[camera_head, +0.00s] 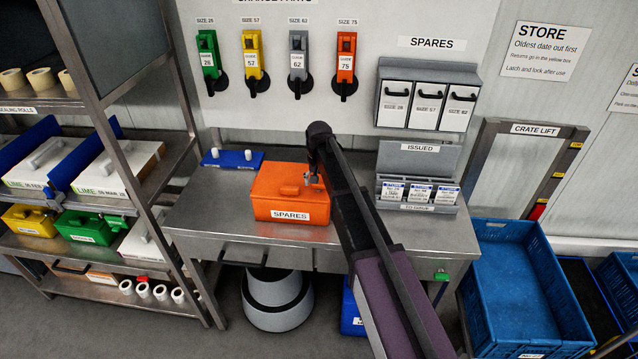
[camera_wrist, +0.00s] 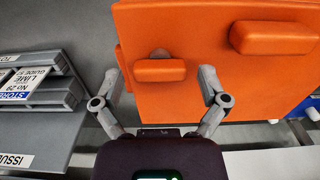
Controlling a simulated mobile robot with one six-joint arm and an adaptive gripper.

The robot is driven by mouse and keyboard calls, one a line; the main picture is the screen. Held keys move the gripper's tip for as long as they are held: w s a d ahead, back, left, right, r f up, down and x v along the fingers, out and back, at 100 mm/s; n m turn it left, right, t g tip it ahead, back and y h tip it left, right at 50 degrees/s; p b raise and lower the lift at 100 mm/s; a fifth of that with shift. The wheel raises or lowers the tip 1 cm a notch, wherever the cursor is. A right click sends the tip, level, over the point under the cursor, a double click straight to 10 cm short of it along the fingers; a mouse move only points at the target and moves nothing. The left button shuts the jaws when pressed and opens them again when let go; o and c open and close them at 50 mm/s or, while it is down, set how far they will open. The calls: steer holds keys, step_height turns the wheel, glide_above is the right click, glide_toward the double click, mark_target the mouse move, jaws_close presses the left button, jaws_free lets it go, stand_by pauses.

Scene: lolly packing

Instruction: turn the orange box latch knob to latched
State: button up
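The orange box (camera_head: 290,199), labelled SPARES, stands shut on the steel bench, with a raised handle (camera_head: 290,190) on its lid. In the wrist view the box lid (camera_wrist: 190,100) fills the upper right, with the larger handle (camera_wrist: 275,38) at right. The orange latch knob (camera_wrist: 160,70) is a short bar lying crosswise, with a grey round part partly showing behind it. My gripper (camera_wrist: 160,76) is open, one finger on each side of the knob with gaps between. In the head view my gripper (camera_head: 313,178) is at the box's right side and hides the knob.
A blue board (camera_head: 232,160) with white pegs lies left of the box. The ISSUED rack (camera_head: 418,192) stands close on the right, also at left in the wrist view (camera_wrist: 40,125). Coloured change parts (camera_head: 250,62) hang on the wall behind. Bare bench (camera_head: 222,212) shows left of the box.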

steer(key=shift+m, duration=0.3)
stand_by(0.4)
steer(key=shift+m, duration=2)
steer(key=m, duration=0.4)
step_height(320, 180, up, 14)
steer(key=p, duration=1.4)
steer(key=s+d+f+n+b, duration=0.7)
steer(key=s+d+f+b, duration=1.4)
steer(key=s, duration=0.1)
steer(key=shift+s+n, duration=0.15)
steer(key=shift+n, duration=0.15)
steer(key=shift+d, duration=0.1)
steer(key=shift+n, duration=0.6)
steer(key=shift+s+d, duration=0.35)
steer(key=shift+s, duration=0.3)
steer(key=shift+s+d, duration=0.35)
steer(key=shift+s, duration=0.25)
steer(key=shift+s+d, duration=0.35)
steer(key=shift+s, duration=0.3)
